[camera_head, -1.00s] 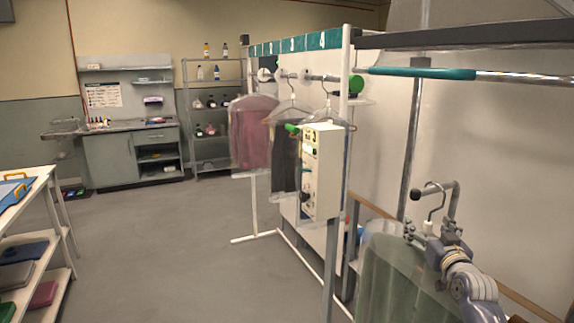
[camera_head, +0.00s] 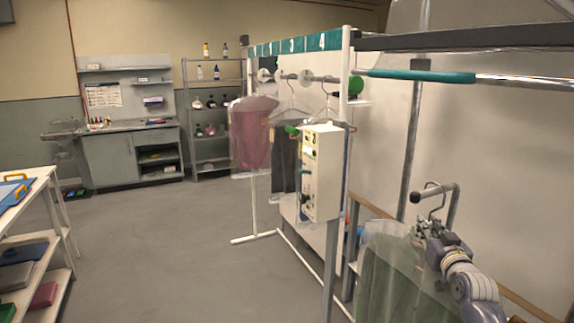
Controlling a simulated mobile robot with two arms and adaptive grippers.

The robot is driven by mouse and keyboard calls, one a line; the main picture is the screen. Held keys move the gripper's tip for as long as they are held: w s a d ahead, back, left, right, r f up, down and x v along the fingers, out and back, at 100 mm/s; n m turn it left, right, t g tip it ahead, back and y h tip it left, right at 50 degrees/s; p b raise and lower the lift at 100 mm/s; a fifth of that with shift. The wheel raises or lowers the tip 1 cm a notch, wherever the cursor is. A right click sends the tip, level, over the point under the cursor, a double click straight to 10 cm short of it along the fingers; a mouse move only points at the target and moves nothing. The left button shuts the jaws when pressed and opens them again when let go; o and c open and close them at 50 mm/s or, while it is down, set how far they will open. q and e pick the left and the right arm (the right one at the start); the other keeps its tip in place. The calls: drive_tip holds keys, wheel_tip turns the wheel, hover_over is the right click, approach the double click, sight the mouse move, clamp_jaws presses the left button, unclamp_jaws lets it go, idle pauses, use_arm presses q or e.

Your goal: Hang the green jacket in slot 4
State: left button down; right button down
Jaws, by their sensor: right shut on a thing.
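The green jacket (camera_head: 392,278) hangs in a clear cover at the lower right, its lower part cut off by the frame. My right gripper (camera_head: 436,246) is shut at the top of its hanger, just below the hook (camera_head: 436,196). The hook is close to a short grey bar with a black knob (camera_head: 416,197); I cannot tell whether it rests on it. The number 4 sign (camera_head: 322,41) marks slot 4 on the teal strip of the rail, up and left of the jacket. My left gripper is not in view.
A pink garment (camera_head: 253,135) and a dark garment (camera_head: 285,165) hang on the rail. A cream control box (camera_head: 321,172) on a post partly hides the hangers near slot 4. A teal-sleeved bar (camera_head: 420,76) crosses the upper right. The floor (camera_head: 160,245) at left is open.

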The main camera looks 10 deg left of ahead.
sight(430, 222)
drive_tip(key=shift+r+p, duration=0.85)
drive_tip(key=shift+r, duration=0.65)
drive_tip(key=shift+s+d, duration=0.1)
drive_tip(key=shift+s+d+p, duration=0.7)
drive_tip(key=shift+s, duration=0.2)
drive_tip(key=shift+s+d+p, duration=0.65)
drive_tip(key=shift+s+d, duration=0.05)
drive_tip(key=shift+s, duration=0.2)
drive_tip(key=shift+s+d+p, duration=0.55)
drive_tip(key=shift+s+d, duration=0.3)
drive_tip(key=shift+s, duration=0.25)
